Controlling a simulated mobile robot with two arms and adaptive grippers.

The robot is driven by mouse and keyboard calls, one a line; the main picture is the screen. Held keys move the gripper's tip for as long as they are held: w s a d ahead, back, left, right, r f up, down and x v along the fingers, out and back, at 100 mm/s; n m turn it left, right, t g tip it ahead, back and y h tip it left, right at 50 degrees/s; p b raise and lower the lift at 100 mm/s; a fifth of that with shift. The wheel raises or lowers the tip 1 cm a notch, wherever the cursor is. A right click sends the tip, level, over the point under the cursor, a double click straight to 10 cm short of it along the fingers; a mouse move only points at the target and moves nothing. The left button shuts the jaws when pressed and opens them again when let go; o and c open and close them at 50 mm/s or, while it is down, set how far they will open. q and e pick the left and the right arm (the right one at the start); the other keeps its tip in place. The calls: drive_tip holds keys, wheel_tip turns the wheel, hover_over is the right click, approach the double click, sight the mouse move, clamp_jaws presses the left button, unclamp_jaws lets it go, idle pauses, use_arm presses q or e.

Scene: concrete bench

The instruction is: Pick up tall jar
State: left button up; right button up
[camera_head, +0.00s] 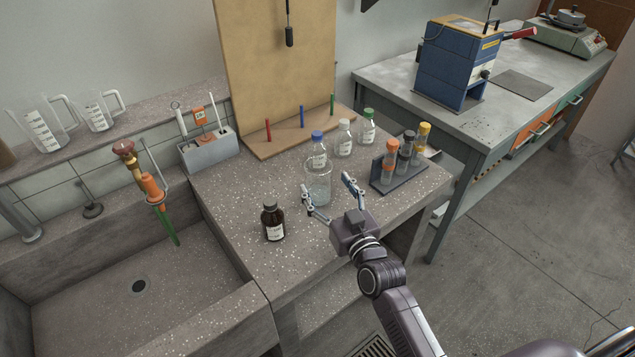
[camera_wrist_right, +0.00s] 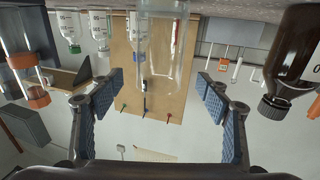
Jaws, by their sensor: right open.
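The tall jar is a clear glass cylinder (camera_head: 318,187) standing upright on the concrete bench. My right gripper (camera_head: 328,185) is open, its two fingers pointing at the jar from the front right. In the right wrist view, which shows the scene upside down, the jar (camera_wrist_right: 165,50) appears between and beyond the spread fingers (camera_wrist_right: 159,82). I cannot tell whether either finger touches it. My left gripper is not in view.
A brown bottle (camera_head: 272,222) stands left of my right gripper. A blue-capped bottle (camera_head: 317,152) stands close behind the jar, with white-capped (camera_head: 344,140) and green-capped (camera_head: 367,128) bottles beyond. A tube rack (camera_head: 402,179) stands to the right. The sink (camera_head: 140,310) lies left.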

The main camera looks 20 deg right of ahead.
sight(314, 165)
drive_tip(key=shift+w+a, duration=0.1)
drive_tip(key=shift+w, duration=0.85)
drive_tip(key=shift+w+a+p, duration=0.1)
drive_tip(key=shift+w+p, duration=0.25)
drive_tip(key=shift+w, duration=1.25)
drive_tip(key=shift+w+f, duration=0.1)
drive_tip(key=shift+w, duration=0.2)
drive_tip(key=c, duration=1)
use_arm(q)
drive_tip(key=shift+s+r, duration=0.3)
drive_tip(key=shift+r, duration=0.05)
use_arm(e)
drive_tip(key=c, duration=0.4)
drive_tip(key=shift+c, duration=0.2)
